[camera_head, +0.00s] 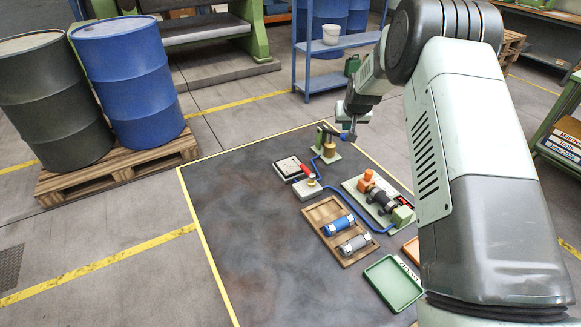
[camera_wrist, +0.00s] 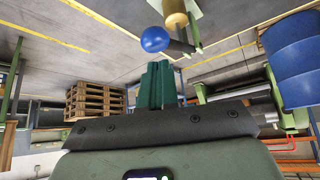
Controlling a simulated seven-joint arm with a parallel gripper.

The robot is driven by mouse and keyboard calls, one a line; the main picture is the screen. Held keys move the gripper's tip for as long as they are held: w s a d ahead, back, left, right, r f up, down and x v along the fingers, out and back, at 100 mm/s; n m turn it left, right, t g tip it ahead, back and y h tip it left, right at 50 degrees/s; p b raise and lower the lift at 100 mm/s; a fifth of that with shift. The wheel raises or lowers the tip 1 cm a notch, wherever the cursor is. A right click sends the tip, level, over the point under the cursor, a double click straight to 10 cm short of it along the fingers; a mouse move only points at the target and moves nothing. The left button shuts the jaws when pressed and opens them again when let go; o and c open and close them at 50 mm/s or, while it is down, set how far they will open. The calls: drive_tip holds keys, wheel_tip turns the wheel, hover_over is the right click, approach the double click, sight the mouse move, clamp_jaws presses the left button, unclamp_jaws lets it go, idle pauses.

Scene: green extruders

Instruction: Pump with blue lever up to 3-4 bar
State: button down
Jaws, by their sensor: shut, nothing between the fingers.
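The hand pump (camera_head: 329,149) stands at the back of the dark mat, with a brass-coloured cylinder and green parts. Its blue lever knob (camera_head: 344,137) shows beside my gripper (camera_head: 349,128). In the wrist view the round blue knob (camera_wrist: 155,39) is just beyond the fingertips of my gripper (camera_wrist: 157,65), with a small visible gap. The brass cylinder (camera_wrist: 175,14) and a dark rod (camera_wrist: 184,46) show beside the knob. My green fingers are shut together and empty. A pale-faced instrument (camera_head: 289,167) lies left of the pump; its reading is too small to tell.
A grey block with a red part (camera_head: 309,186) joins a blue hose. A wooden tray (camera_head: 340,229) holds blue and grey cylinders. A green tray (camera_head: 392,284) and an assembly on a plate (camera_head: 381,199) lie to the right. The mat's left side is clear.

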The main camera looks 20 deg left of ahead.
sight(344, 139)
wheel_tip(344, 139, down, 7)
drive_tip(key=shift+r, duration=2.6)
drive_tip(key=shift+f, duration=0.1)
idle(0.3)
drive_tip(key=shift+f, duration=2.25)
drive_tip(key=shift+r, duration=2.35)
